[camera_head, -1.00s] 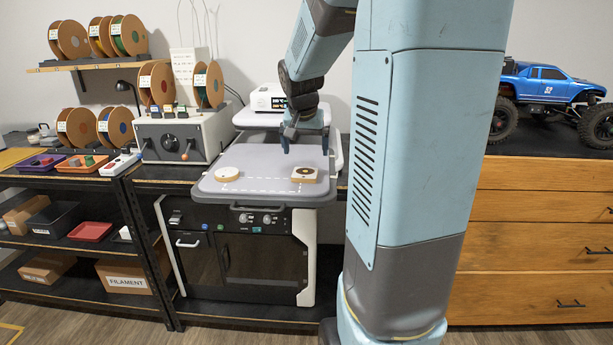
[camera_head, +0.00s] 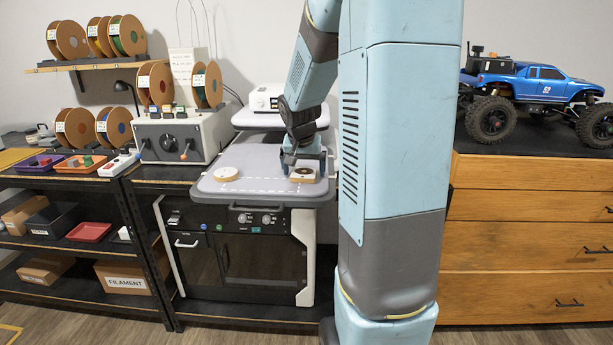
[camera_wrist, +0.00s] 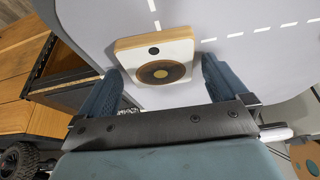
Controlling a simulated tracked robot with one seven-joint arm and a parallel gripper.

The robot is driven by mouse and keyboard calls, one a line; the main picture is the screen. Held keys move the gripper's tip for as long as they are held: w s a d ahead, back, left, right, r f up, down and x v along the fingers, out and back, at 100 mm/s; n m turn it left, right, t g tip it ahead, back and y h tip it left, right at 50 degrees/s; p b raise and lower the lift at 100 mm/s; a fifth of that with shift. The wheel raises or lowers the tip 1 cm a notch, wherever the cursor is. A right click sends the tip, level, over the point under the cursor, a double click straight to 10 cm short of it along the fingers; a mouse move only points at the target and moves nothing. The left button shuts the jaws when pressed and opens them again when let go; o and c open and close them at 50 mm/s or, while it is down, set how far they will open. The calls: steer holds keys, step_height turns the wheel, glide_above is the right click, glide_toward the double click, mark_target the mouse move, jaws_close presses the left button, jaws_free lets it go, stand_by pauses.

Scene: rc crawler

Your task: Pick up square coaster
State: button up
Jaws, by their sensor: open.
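The square coaster (camera_head: 303,175) lies on the right part of the grey tray top (camera_head: 250,158), near its front edge. In the wrist view the square coaster (camera_wrist: 153,50) has a white top, a wooden edge, a dark ring and a small dark dot. My gripper (camera_head: 304,165) is open and low over the coaster. In the wrist view the fingers of my gripper (camera_wrist: 160,82) stand to either side of the coaster's near part. I cannot tell whether they touch it. A round coaster (camera_head: 226,174) lies to the left on the same top.
White dashed lines mark the grey top. A control box (camera_head: 182,136) with knobs stands to the left, and a white device (camera_head: 268,97) behind. A blue toy truck (camera_head: 530,92) sits on the wooden drawers (camera_head: 530,220) to the right. The top's middle is clear.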

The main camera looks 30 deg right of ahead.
steer(key=shift+c, duration=0.3)
steer(key=c, duration=1)
steer(key=shift+o, duration=0.2)
